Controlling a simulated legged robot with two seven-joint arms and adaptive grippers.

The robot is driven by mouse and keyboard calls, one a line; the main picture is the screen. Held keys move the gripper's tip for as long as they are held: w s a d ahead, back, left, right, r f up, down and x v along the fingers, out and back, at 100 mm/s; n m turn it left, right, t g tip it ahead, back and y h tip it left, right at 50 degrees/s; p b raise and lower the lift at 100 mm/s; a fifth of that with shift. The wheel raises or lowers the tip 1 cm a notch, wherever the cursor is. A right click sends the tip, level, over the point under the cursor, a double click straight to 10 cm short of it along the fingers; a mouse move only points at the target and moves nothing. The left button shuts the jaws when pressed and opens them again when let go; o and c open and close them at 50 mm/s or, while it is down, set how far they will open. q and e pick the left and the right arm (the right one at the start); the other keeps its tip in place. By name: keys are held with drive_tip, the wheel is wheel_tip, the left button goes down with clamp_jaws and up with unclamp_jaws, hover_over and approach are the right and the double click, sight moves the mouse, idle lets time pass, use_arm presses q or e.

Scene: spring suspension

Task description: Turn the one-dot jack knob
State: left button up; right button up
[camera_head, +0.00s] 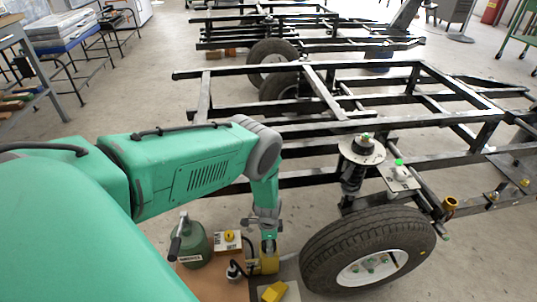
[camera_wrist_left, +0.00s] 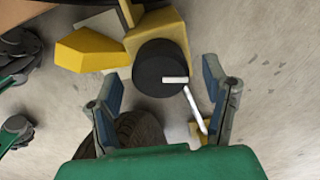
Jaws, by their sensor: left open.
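A yellow jack (camera_head: 265,264) stands on the floor left of the near tyre, and its yellow body also shows in the left wrist view (camera_wrist_left: 155,30). Its round black knob (camera_wrist_left: 161,72) has a short white mark; I cannot make out a dot on it. My left gripper (camera_head: 268,238) points down over the jack. In the left wrist view the gripper (camera_wrist_left: 163,85) is open, one finger on each side of the knob, with gaps on both sides. Whether the fingertips are level with the knob is unclear. My right gripper is out of view.
The near tyre (camera_head: 368,252) and black frame (camera_head: 330,128) stand close to the right of my left arm. A green canister (camera_head: 192,245), a white box with a yellow knob (camera_head: 227,243) and a yellow block (camera_head: 273,291) surround the jack.

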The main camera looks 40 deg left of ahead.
use_arm(q)
drive_tip(key=shift+f+b, duration=0.3)
drive_tip(key=shift+f, duration=0.75)
drive_tip(key=c, duration=1.2)
drive_tip(key=shift+o, duration=0.2)
drive_tip(key=shift+n, duration=0.3)
